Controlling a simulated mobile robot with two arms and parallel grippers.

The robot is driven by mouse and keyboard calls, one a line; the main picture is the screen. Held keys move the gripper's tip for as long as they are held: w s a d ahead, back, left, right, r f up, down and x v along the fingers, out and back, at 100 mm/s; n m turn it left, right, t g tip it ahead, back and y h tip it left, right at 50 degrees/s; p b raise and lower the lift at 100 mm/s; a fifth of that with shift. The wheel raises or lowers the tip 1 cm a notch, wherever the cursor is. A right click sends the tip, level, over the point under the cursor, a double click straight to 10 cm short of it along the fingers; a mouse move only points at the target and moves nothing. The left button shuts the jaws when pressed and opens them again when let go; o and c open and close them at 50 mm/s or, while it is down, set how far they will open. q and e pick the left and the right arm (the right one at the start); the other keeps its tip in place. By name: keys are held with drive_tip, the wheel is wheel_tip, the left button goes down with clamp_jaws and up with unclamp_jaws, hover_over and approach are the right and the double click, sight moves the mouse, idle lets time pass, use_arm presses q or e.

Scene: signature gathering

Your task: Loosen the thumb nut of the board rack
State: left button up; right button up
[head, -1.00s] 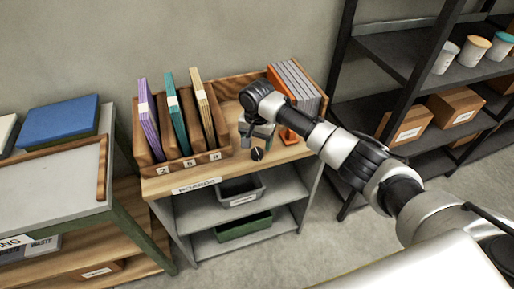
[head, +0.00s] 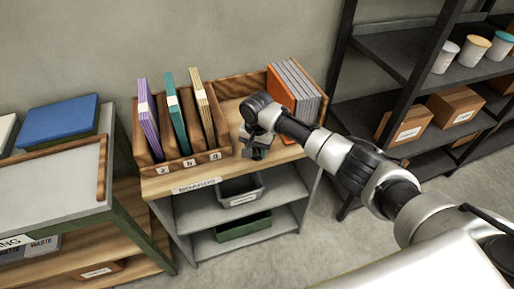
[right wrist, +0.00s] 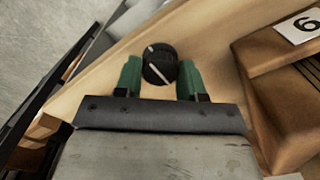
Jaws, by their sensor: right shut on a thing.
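The thumb nut is a round black knob with a white line across its top. It shows in the right wrist view (right wrist: 159,63) between the two green fingertips of my right gripper (right wrist: 161,78), which is shut on it. In the head view my right gripper (head: 257,148) reaches down at the front of the bench top and mostly hides the nut. The wooden board rack (head: 187,166) stands just left of the gripper, with purple, teal and tan boards upright in its numbered slots. My left gripper is not in view.
Orange and grey boards (head: 302,88) stand upright at the back right of the bench (head: 162,183), close to my right arm. Shelves below hold a grey bin (head: 240,188) and a green bin (head: 244,226). A dark shelf unit (head: 400,50) stands at the right.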

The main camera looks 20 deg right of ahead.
drive_tip(key=shift+r+n+p, duration=0.15)
drive_tip(key=shift+n+p, duration=1.1)
drive_tip(key=shift+n, duration=0.25)
drive_tip(key=n+p, duration=0.2)
drive_tip(key=n, duration=0.2)
drive_tip(key=shift+n, duration=0.3)
drive_tip(key=n+p, duration=0.1)
drive_tip(key=n, duration=0.4)
drive_tip(key=shift+a, duration=0.1)
drive_tip(key=n, duration=0.5)
drive_tip(key=shift+p, duration=0.3)
drive_tip(key=shift+n, duration=0.3)
drive_tip(key=o, duration=0.9)
